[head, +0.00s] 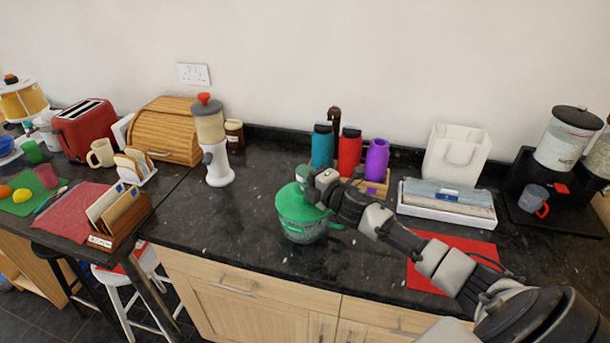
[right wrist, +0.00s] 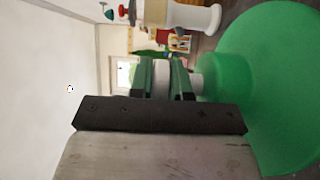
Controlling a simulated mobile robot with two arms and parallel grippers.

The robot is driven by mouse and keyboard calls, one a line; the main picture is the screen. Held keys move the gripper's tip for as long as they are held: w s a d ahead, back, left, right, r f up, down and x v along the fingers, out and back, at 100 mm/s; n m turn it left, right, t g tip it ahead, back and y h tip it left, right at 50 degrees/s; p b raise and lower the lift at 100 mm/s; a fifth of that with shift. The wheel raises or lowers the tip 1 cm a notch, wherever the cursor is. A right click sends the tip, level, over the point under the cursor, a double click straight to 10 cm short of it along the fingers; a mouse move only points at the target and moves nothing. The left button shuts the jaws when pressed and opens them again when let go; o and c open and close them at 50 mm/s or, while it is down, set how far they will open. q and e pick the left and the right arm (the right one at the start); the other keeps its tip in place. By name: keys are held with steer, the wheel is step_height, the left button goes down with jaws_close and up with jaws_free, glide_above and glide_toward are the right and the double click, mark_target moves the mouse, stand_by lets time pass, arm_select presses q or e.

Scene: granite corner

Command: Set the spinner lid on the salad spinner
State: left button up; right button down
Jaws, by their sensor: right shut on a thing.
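The salad spinner (head: 300,232) is a clear bowl with a green side handle, standing near the counter's front edge in the head view. The round green spinner lid (head: 292,203) is over the bowl's mouth and looks about level. Whether it rests on the rim or hovers just above, I cannot tell. My right gripper (head: 308,176) is shut on the lid's top. In the right wrist view the lid (right wrist: 275,75) fills the right side, with its raised green hub beside my gripper (right wrist: 167,80). The bowl is hidden there. My left gripper is not in view.
A white-based dispenser (head: 215,145) stands behind left. Teal, red and purple bottles (head: 376,160) stand behind the spinner. A red mat (head: 425,275) lies partly under my right arm. A letter rack (head: 118,218) is at left. Counter left of the spinner is clear.

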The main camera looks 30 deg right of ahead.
steer(key=shift+f, duration=0.1)
steer(key=c, duration=1.4)
jaws_free()
steer(key=shift+o, duration=0.2)
steer(key=shift+s, duration=0.15)
steer(key=s+d+p, duration=0.1)
steer(key=s, duration=0.9)
steer(key=shift+s+d, duration=0.35)
steer(key=shift+d, duration=0.05)
